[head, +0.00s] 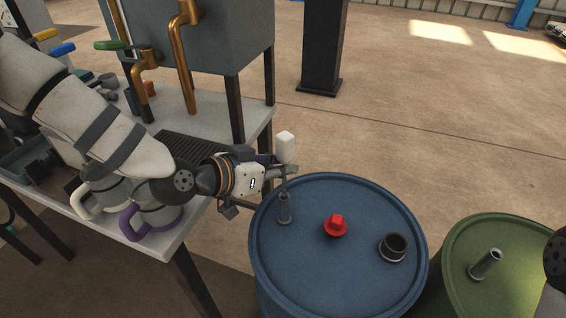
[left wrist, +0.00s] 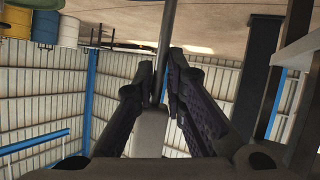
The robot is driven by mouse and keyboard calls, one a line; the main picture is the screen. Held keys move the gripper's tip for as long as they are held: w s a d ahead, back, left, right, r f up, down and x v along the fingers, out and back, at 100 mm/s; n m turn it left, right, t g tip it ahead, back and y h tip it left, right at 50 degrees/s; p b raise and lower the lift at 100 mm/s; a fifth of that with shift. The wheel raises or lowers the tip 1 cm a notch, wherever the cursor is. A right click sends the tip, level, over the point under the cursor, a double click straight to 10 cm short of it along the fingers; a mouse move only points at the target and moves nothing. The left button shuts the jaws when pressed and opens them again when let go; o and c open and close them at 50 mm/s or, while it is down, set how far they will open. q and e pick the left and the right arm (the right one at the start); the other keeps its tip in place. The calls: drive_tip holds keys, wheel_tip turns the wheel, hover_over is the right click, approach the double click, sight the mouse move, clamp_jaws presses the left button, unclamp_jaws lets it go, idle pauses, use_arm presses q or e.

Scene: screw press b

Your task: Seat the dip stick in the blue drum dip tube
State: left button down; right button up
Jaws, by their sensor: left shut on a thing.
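The dip stick has a white block handle (head: 285,147) and a thin grey rod. My left gripper (head: 284,170) is shut on it just below the handle, above the left rim of the blue drum (head: 330,275). The rod runs down toward the short grey dip tube (head: 284,210) on the drum lid and looks lined up with its mouth. I cannot tell how far the rod is inside. In the left wrist view the fingers (left wrist: 164,90) close around the rod (left wrist: 167,35), with the pale handle (left wrist: 150,130) near the camera; the tube is not visible there.
The lid also carries a red cap (head: 336,226) and a dark round bung (head: 394,247). A green drum (head: 515,285) with its own tube (head: 486,264) stands at right. A bench (head: 180,235) with a purple-handled jug (head: 150,218) lies under my left arm.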

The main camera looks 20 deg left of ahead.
sight(283, 180)
use_arm(q)
drive_tip(key=shift+f, duration=0.25)
use_arm(e)
drive_tip(key=shift+s+f, duration=0.1)
use_arm(q)
drive_tip(key=shift+f+b, duration=0.65)
drive_tip(key=shift+f, duration=0.9)
drive_tip(key=c, duration=1.6)
unclamp_jaws()
drive_tip(key=shift+o, duration=0.2)
use_arm(e)
drive_tip(key=shift+s+f, duration=0.5)
drive_tip(key=shift+f, duration=0.1)
use_arm(q)
drive_tip(key=shift+r, duration=0.1)
drive_tip(key=p+v, duration=0.1)
drive_tip(key=v, duration=0.2)
drive_tip(key=shift+p, duration=0.3)
use_arm(e)
drive_tip(key=shift+w+r, duration=0.7)
drive_tip(key=shift+r, duration=0.15)
